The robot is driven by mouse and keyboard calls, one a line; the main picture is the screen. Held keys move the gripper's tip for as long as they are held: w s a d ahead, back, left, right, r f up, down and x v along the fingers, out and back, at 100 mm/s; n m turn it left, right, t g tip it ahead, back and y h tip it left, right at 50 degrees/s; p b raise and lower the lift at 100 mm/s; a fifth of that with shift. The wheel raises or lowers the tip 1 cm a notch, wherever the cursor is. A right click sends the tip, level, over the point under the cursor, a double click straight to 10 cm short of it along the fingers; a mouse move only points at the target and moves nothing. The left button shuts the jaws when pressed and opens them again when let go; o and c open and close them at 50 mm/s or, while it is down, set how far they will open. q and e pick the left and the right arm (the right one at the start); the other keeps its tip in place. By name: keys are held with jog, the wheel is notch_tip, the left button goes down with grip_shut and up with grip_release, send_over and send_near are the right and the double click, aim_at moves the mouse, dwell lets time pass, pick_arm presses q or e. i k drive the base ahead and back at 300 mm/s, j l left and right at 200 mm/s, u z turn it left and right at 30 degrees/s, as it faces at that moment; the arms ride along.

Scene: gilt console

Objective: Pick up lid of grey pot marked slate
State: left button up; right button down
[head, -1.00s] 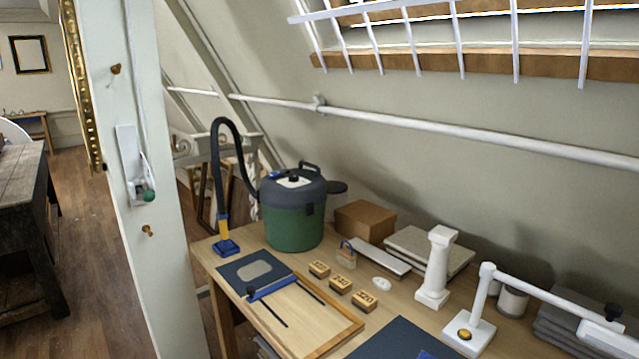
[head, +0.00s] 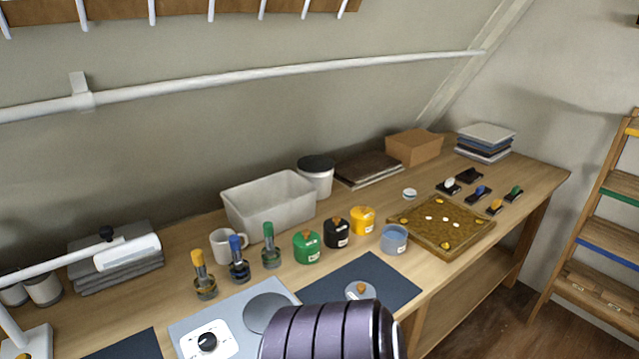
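A small blue-grey pot (head: 394,240) with a pale label stands uncovered on the workbench, beside the dark blue mat; its label is too small to read. A dark ribbed part of my own arm at the bottom centre stands close in front of the lid in the picture. Neither of my grippers is in view.
Green (head: 308,247), black (head: 337,233) and yellow (head: 363,220) lidded pots stand left of the grey pot. A tray of brown material (head: 470,240) is to its right. Bottles, a white mug (head: 226,245) and a grey bin (head: 270,205) are further left.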

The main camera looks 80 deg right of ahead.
aim_at(357, 290)
jog(key=z, duration=3.15)
